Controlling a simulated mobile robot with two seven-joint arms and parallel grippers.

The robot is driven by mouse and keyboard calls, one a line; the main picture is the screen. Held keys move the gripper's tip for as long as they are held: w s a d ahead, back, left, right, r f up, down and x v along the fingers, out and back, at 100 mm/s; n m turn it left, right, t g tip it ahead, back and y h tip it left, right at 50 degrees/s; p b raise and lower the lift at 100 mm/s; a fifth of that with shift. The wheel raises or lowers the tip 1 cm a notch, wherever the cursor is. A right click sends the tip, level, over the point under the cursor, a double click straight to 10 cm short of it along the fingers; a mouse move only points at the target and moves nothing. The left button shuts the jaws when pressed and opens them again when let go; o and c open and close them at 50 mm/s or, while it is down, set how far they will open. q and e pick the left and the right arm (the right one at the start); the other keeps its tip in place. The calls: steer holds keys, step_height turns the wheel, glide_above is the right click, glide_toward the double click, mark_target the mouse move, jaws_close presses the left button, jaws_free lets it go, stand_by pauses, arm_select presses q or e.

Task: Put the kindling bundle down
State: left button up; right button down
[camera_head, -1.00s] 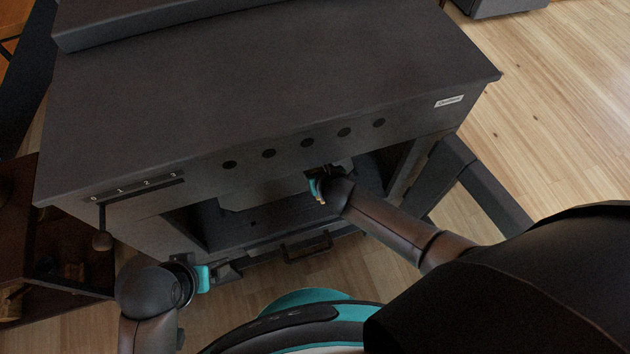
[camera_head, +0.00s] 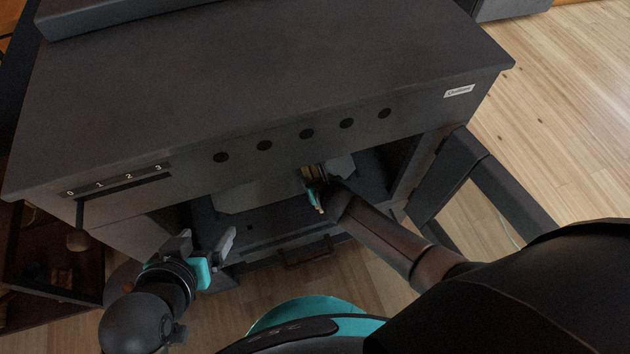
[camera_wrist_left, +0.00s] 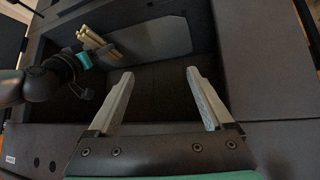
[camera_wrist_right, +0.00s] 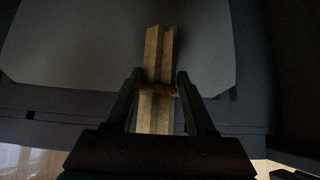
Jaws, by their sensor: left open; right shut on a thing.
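The kindling bundle (camera_wrist_right: 158,55), pale sticks with a tie around them, is between the fingers of my right gripper (camera_wrist_right: 160,75). My right gripper (camera_head: 316,186) is shut on it inside the opening of the dark stove (camera_head: 270,90). The bundle also shows in the left wrist view (camera_wrist_left: 97,42), near a lighter grey plate (camera_wrist_left: 158,38) in the firebox. I cannot tell whether it touches a surface. My left gripper (camera_head: 208,240) is open and empty at the left of the opening; its spread fingers (camera_wrist_left: 160,75) point into the firebox.
The stove top overhangs the opening and hides part of the inside. An open framed door (camera_head: 440,185) stands at the right of the opening. A slider lever (camera_head: 78,238) hangs at the front left. A dark shelf (camera_head: 55,275) stands at left. Wooden floor is clear at right.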

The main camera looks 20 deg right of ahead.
steer(key=shift+f+b, duration=0.35)
steer(key=shift+f, duration=0.1)
steer(key=shift+w+f, duration=0.15)
arm_select(q)
steer(key=shift+w+d+r+t+h+b, duration=0.1)
steer(key=shift+w+d+t+h, duration=0.2)
steer(key=shift+d+t, duration=0.2)
steer(key=shift+w+d+r+t+h+b, duration=0.15)
steer(key=shift+w+d+t+h, duration=0.15)
steer(key=shift+d+t, duration=0.25)
steer(key=shift+w+d+r+t+h+b, duration=0.1)
steer(key=shift+w+d+t+h, duration=0.2)
steer(key=shift+d, duration=0.3)
steer(key=shift+f, duration=0.1)
arm_select(e)
steer(key=shift+f, duration=0.25)
steer(key=shift+c, duration=1.2)
jaws_free()
arm_select(q)
steer(key=shift+d+t, duration=0.15)
steer(key=shift+t, duration=0.1)
arm_select(e)
steer(key=shift+r, duration=0.15)
